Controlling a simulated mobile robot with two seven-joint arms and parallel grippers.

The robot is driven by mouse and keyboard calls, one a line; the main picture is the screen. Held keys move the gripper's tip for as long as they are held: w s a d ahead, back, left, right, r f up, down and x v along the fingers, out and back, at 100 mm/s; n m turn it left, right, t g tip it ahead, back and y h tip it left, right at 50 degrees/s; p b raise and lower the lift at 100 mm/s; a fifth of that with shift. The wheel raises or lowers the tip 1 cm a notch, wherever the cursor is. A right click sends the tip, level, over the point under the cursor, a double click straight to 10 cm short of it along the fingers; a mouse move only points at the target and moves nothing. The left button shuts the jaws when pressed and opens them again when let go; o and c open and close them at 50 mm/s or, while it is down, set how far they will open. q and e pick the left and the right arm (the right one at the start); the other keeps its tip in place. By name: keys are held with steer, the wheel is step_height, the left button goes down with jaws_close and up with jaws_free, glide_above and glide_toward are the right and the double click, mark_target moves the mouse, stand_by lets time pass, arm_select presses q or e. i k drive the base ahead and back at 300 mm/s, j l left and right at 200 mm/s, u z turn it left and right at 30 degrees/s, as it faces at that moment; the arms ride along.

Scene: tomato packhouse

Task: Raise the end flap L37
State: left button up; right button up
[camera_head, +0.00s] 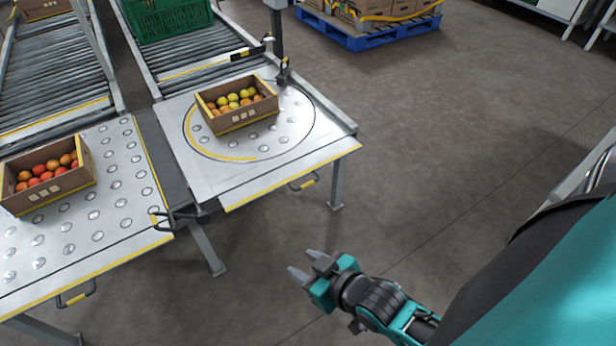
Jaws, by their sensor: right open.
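No label reading L37 can be made out, so I cannot tell which part is the end flap. Two metal ball-topped tables end in yellow-edged front borders. The right table (215,170) has a small dark handle with a yellow grip (302,183) at its front edge. The left table (125,235) has a similar handle (78,295). Both tops look level. A dark latch-like fitting (175,217) sits at the gap between them. My right gripper (306,267) is open and empty over bare floor, in front of the right table and apart from it. My left gripper is out of view.
A cardboard crate of yellow and orange tomatoes (236,117) stands on the right table's ringed disc. A crate of red tomatoes (40,198) stands on the left table. Roller conveyors with a green crate (168,20) lie behind. A blue pallet (370,38) stands farther back. The floor (440,150) at right is clear.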

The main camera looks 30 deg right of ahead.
mark_target(244, 194)
steer(key=i+l, duration=0.15)
steer(key=i, duration=0.25)
steer(key=i+l+z, duration=0.1)
steer(key=z, duration=1.65)
steer(key=i+j, duration=0.05)
steer(key=j, duration=0.05)
